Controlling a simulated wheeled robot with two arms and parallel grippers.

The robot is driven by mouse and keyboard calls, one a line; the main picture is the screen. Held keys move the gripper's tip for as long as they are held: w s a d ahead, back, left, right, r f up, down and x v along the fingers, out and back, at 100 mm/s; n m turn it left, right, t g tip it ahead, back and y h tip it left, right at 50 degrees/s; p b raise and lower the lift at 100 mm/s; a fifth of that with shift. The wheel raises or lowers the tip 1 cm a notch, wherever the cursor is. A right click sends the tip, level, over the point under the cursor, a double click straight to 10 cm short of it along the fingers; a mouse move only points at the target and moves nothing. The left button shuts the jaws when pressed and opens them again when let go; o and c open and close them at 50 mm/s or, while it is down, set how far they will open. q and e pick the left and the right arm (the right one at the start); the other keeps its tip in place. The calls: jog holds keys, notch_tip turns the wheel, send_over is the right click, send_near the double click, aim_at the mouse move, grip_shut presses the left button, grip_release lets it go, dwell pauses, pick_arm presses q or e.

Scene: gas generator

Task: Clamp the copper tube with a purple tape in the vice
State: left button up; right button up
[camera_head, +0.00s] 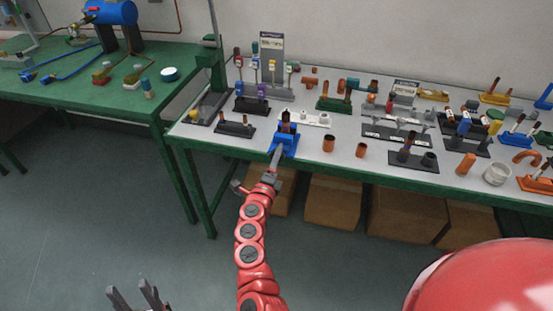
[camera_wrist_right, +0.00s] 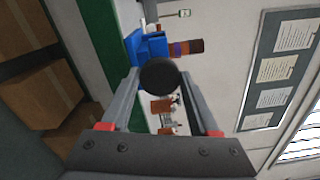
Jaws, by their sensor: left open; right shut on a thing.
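The copper tube with a purple tape (camera_wrist_right: 184,47) stands in the blue vice (camera_wrist_right: 148,46), its banded end sticking out of the jaws. In the head view the tube (camera_head: 286,117) is upright in the vice (camera_head: 284,141) at the table's front edge. How tightly the jaws hold it cannot be seen. My right gripper (camera_head: 275,160) is in front of the vice, with its fingers on either side of a round black knob (camera_wrist_right: 158,76), shut on it. My left gripper (camera_head: 138,297) is open and empty, low at the bottom left, away from the table.
Loose copper fittings (camera_head: 328,144) stand right of the vice. A small dark stand (camera_head: 235,128) is left of it, and a white rack (camera_head: 305,118) behind. Several other stands crowd the grey table (camera_head: 200,133). Cardboard boxes (camera_head: 333,203) sit below. A green table (camera_head: 125,97) adjoins at left.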

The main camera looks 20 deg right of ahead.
jog(key=shift+m+b, duration=1.4)
jog(key=shift+b, duration=0.75)
jog(key=o, duration=1.4)
jog(key=n+p, duration=0.5)
jog(key=p, duration=0.1)
jog(key=shift+n+p, duration=0.3)
